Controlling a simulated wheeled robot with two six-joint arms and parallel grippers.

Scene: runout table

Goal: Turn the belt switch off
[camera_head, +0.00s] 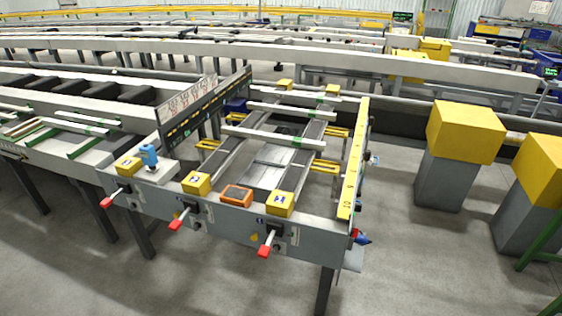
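No part is clearly marked as the belt switch at this size. Three red-handled levers stick out from the grey front face of the runout table (225,222): a left lever (107,201), a middle lever (176,222) and a right lever (265,249). Above them on the front rail sit three yellow blocks with small labels: left (128,165), middle (196,183) and right (280,204). An orange device with a dark face (236,196) lies between the middle and right blocks. A blue object (149,155) stands on a pale plate at the left. Neither gripper is in view.
Pale bars (268,136) lie across the table's belts. A yellow numbered rail (353,165) runs along its right side, with a small red and blue item (361,238) below. Yellow-topped grey posts (464,132) stand at the right. The floor in front is clear.

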